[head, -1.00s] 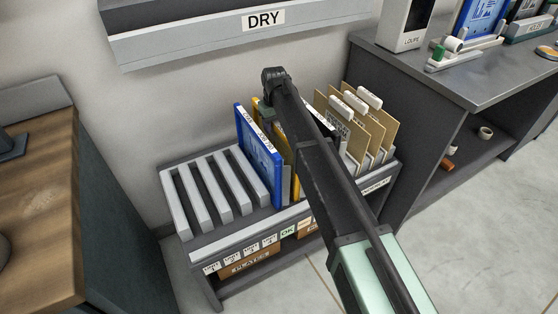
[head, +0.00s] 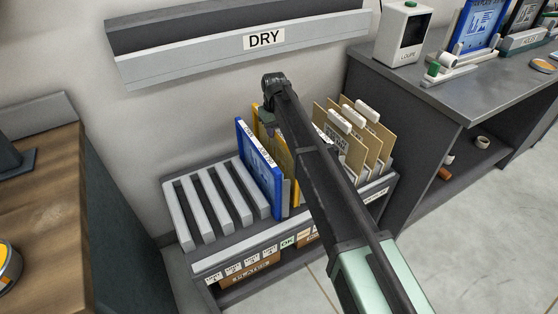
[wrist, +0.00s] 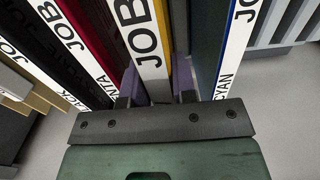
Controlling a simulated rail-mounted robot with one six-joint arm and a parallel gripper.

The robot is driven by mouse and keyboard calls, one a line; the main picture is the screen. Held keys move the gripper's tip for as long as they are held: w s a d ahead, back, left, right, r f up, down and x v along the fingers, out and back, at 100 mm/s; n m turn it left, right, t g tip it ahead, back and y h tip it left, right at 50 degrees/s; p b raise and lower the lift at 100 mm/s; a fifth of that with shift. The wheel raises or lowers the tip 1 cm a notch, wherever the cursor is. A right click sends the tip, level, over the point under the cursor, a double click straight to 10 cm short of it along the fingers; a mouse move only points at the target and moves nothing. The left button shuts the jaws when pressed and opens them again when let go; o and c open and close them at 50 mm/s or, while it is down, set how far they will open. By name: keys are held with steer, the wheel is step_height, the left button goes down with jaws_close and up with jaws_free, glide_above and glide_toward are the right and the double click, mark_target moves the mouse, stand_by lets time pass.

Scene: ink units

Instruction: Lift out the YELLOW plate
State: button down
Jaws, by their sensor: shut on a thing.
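The yellow plate (head: 278,145) stands upright in the rack (head: 205,246), between the blue plate (head: 259,168) and my arm. In the head view its top edge stands a little above the blue plate's. In the wrist view its white label strip reading JOB (wrist: 144,42) and its yellow face (wrist: 162,18) lie between my two purple-padded fingers. My gripper (wrist: 158,88) is shut on the yellow plate near its top edge. My arm hides part of the plate in the head view. The cyan-labelled plate (wrist: 236,55) is close on the right in the wrist view.
Magenta and black plates (wrist: 75,45) stand close on the left in the wrist view. Empty slots (head: 215,200) fill the rack's left side. Tan folders (head: 370,135) stand at its right. The DRY ledge (head: 190,62) is on the wall above.

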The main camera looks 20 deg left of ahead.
step_height(320, 180, up, 8)
steer(key=p, duration=0.6)
steer(key=shift+f, duration=0.4)
